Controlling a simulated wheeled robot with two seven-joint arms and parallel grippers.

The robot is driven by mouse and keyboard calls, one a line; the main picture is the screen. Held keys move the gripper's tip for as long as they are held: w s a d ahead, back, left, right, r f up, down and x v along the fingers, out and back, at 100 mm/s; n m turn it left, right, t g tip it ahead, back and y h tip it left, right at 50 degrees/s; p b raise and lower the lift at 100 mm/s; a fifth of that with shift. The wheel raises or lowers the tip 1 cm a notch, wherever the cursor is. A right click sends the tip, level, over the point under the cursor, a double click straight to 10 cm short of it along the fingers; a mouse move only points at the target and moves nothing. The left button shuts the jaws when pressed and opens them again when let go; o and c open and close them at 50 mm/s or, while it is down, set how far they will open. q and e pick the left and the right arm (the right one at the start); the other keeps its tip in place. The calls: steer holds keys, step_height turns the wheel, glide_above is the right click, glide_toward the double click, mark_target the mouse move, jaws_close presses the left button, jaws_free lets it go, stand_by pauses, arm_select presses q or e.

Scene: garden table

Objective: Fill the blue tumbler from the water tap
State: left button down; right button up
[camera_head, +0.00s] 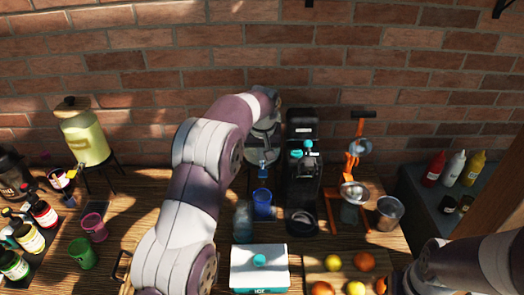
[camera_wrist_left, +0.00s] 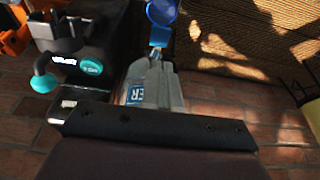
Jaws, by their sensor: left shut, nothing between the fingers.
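The blue tumbler (camera_head: 262,204) stands upright on the table below the blue tap (camera_head: 263,171) in the picture. I cannot tell whether it is exactly under the spout or what is in it. The tap sits on the front of a grey metal water dispenser (camera_head: 262,150). In the left wrist view the tumbler (camera_wrist_left: 162,12), tap (camera_wrist_left: 157,36) and labelled dispenser (camera_wrist_left: 150,88) line up. My left gripper (camera_wrist_left: 157,126) is shut and empty at the dispenser's upper part, away from the tumbler; the arm partly hides it in the head view. My right gripper is out of view.
A black coffee machine (camera_head: 303,175) stands close right of the dispenser. A clear bluish glass (camera_head: 243,222) stands just in front of the tumbler. A white and teal box (camera_head: 259,268) and a fruit board (camera_head: 318,263) are nearer. An orange juicer (camera_head: 353,160) is at right.

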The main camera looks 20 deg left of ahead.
mark_target(262, 172)
arm_select(q)
steer(key=p+x, duration=0.2)
steer(key=x, duration=0.1)
steer(key=p+x, duration=0.1)
steer(key=x, duration=0.1)
steer(key=shift+s+f, duration=0.2)
steer(key=shift+s, duration=0.1)
steer(key=shift+f+p, duration=0.35)
steer(key=shift+f, duration=0.25)
steer(key=shift+d, duration=0.1)
